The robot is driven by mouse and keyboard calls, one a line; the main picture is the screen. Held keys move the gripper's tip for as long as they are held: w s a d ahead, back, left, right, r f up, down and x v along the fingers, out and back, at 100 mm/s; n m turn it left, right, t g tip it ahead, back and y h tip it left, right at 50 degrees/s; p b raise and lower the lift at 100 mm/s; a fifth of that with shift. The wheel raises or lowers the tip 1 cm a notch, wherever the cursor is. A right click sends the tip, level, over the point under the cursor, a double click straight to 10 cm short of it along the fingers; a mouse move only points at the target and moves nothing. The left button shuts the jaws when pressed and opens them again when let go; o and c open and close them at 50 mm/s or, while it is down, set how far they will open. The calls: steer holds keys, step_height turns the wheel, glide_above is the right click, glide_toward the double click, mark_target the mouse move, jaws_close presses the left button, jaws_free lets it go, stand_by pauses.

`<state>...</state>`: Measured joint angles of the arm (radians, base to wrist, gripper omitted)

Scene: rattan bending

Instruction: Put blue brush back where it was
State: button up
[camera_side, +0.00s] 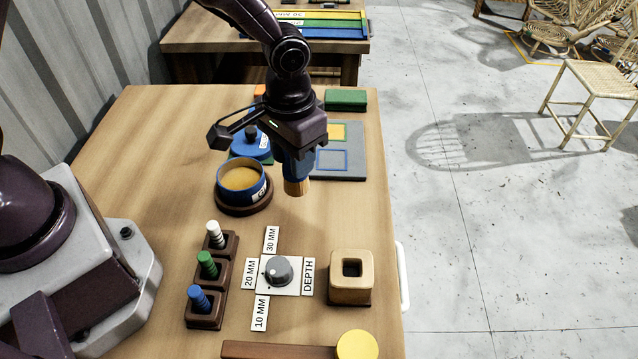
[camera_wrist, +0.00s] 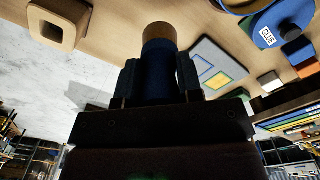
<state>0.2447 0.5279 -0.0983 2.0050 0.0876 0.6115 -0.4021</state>
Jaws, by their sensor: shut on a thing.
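My gripper (camera_side: 294,160) is shut on the blue brush (camera_side: 297,187), which points downward with its tan bristle end lowest. The brush is in the air above the table, right of the open glue pot (camera_side: 227,186). In the wrist view, the blue brush body (camera_wrist: 158,82) sits between both fingers of my gripper (camera_wrist: 158,75), and its tan end (camera_wrist: 160,35) points away. A wooden block with a square hole (camera_side: 350,284) stands near the table's right edge, in front of the brush. It also shows in the wrist view (camera_wrist: 60,22).
A grey board (camera_side: 344,168) with yellow and blue squares lies behind the brush. A blue glue lid (camera_side: 250,148) is behind the pot. A rack (camera_side: 220,273) holds white, green and blue pegs. A grey depth knob (camera_side: 279,270) and yellow disc (camera_side: 357,345) are in front.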

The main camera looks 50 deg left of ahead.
steer(key=shift+w+d+f, duration=0.2)
steer(key=shift+w+f, duration=0.45)
steer(key=shift+f, duration=0.75)
steer(key=shift+w+d+f, duration=0.25)
steer(key=shift+w+f, duration=0.45)
steer(key=shift+f, duration=0.7)
steer(key=shift+w+d+f, duration=0.2)
steer(key=shift+w+f, duration=0.45)
steer(key=shift+f, duration=0.75)
steer(key=shift+f, duration=0.1)
steer(key=o, duration=0.9)
step_height(320, 180, up, 12)
steer(key=shift+r, duration=0.15)
